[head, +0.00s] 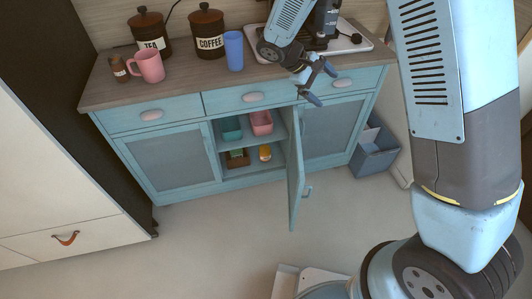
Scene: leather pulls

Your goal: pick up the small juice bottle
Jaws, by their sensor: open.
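A small orange bottle (265,152), which looks like the juice bottle, stands on the lower shelf inside the open middle compartment of the blue cabinet (180,191). Its details are too small to make out. My gripper (323,85) is open and empty. In the picture it is above and to the right of the bottle, in front of the drawer fronts and well apart from the bottle. The cabinet door (295,170) stands open toward the room, just right of the bottle.
A brown basket (237,158) stands left of the bottle; green (231,128) and pink (261,122) containers are on the shelf above. The countertop holds a pink mug (149,66), blue cup (234,51) and canisters. A grey-blue bin (374,155) stands at right. The floor in front is clear.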

